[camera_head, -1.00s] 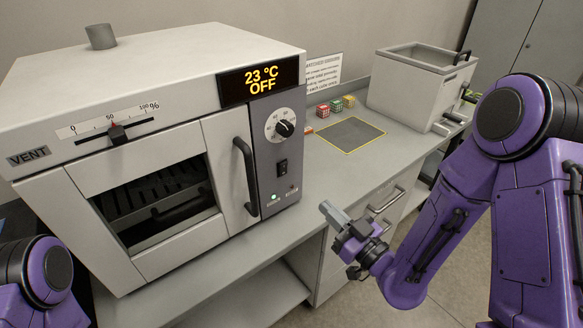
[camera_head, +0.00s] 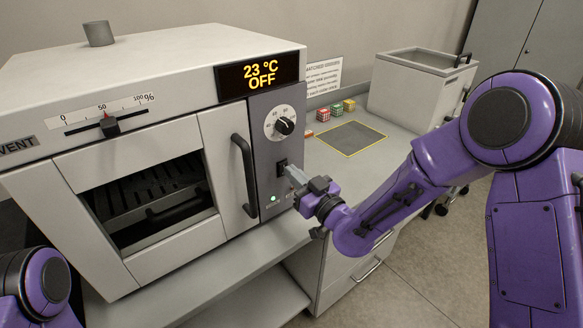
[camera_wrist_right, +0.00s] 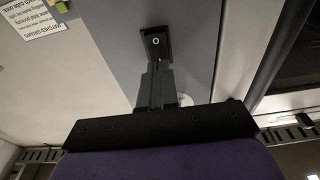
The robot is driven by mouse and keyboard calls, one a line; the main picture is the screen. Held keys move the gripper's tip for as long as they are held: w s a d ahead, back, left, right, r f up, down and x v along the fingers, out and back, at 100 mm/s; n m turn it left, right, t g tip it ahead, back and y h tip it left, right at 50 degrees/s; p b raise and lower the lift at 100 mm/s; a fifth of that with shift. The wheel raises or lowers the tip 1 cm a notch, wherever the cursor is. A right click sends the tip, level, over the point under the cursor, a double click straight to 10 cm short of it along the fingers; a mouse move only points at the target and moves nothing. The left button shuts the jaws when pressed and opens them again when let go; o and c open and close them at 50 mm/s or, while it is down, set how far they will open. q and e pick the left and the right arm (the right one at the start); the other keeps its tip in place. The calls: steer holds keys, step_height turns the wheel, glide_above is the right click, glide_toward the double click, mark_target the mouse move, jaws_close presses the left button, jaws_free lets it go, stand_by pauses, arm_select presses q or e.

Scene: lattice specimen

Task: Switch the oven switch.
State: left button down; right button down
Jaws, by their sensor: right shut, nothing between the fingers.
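The oven (camera_head: 170,215) stands at the left in the head view, its display (camera_head: 260,76) reading 23 °C OFF. The black rocker oven switch (camera_head: 282,167) is on the grey control panel, below the round dial (camera_head: 284,125). It also shows in the right wrist view (camera_wrist_right: 155,42), with a white "O" mark on it. My right gripper (camera_head: 292,174) is shut and empty, its fingertips at the lower part of the switch. In the right wrist view the closed fingers (camera_wrist_right: 154,75) are just below the switch; I cannot tell whether they touch. My left gripper is out of view.
A black door handle (camera_head: 244,176) stands out left of the panel. A green lamp (camera_head: 273,198) glows below the switch. Coloured cubes (camera_head: 336,109), a dark mat (camera_head: 350,138) and a grey bath (camera_head: 420,90) are on the bench to the right.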

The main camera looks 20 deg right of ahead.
steer(key=shift+w+a, duration=0.15)
steer(key=shift+w, duration=0.35)
steer(key=shift+a+r, duration=0.1)
steer(key=shift+r, duration=0.1)
steer(key=shift+w, duration=0.1)
